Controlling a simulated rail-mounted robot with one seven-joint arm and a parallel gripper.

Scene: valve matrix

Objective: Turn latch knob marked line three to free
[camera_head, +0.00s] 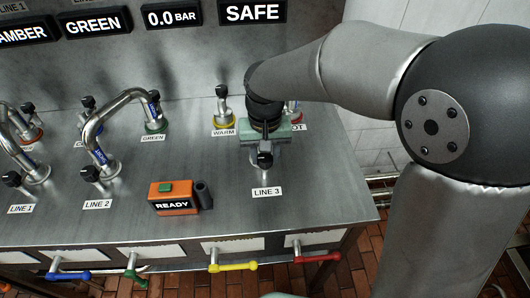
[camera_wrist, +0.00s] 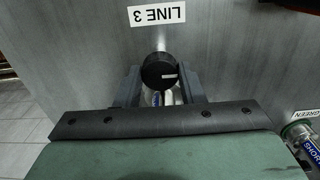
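The black latch knob (camera_head: 265,159) stands behind the LINE 3 label (camera_head: 267,192) on the steel bench. In the wrist view the round knob (camera_wrist: 159,70), with a small white mark, sits between the two fingers of my gripper (camera_wrist: 160,85). Narrow gaps seem to show on both sides, so the fingers look open around it, without a clear grip. The LINE 3 label (camera_wrist: 157,15) appears upside down there. In the head view my gripper (camera_head: 264,150) points down over this station and hides much of its fitting. A metal pipe piece with a blue label (camera_wrist: 155,98) shows below the knob.
The WARM fitting (camera_head: 224,115) and a red-ringed fitting (camera_head: 294,115) stand behind my gripper. An orange READY box (camera_head: 173,198) is to the left. Curved pipes (camera_head: 115,120) stand at LINE 1 and LINE 2. Coloured handles, including a yellow one (camera_head: 233,267), line the bench front.

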